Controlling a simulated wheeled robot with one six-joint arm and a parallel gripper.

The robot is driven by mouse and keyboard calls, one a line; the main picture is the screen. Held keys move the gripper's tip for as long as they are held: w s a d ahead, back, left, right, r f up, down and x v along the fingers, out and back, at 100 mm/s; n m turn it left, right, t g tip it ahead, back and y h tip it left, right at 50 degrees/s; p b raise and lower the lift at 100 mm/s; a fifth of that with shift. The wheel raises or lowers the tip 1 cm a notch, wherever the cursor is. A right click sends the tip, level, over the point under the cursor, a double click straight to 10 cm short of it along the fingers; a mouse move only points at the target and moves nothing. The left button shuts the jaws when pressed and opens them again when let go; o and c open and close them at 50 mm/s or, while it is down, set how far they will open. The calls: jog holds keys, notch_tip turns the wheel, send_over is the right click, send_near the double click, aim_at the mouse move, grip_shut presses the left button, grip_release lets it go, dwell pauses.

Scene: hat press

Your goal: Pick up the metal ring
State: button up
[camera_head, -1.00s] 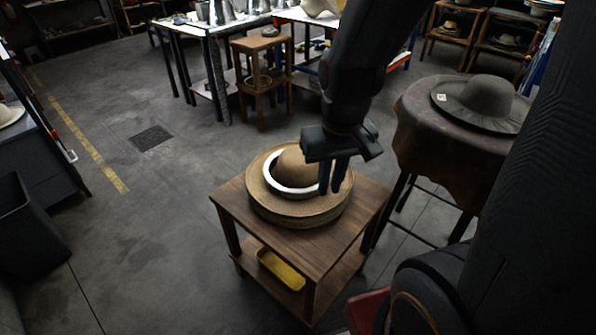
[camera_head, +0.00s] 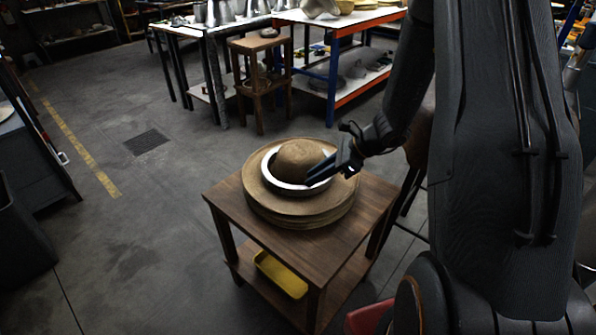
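The metal ring (camera_head: 272,180) is a pale, shiny band lying on the brim of a tan straw hat (camera_head: 296,157), around its crown. The hat tops a stack of straw hats (camera_head: 300,216) on a small wooden table (camera_head: 232,211). My gripper (camera_head: 312,179) reaches in from the right, its dark fingers tilted down to the left. The fingertips are at the ring's right side, beside the crown, and hide part of the ring. I cannot tell whether the fingers touch the ring or how far apart they are.
A yellow tray (camera_head: 281,274) is on the table's lower shelf. A wooden stool (camera_head: 259,82) and workbenches (camera_head: 340,22) stand behind. A dark bin (camera_head: 22,240) is at the left. The floor left of the table is clear.

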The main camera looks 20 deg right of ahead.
aim_at(296, 187)
jog(key=shift+p+x, duration=0.8)
jog(key=shift+x, duration=3.1)
grip_shut()
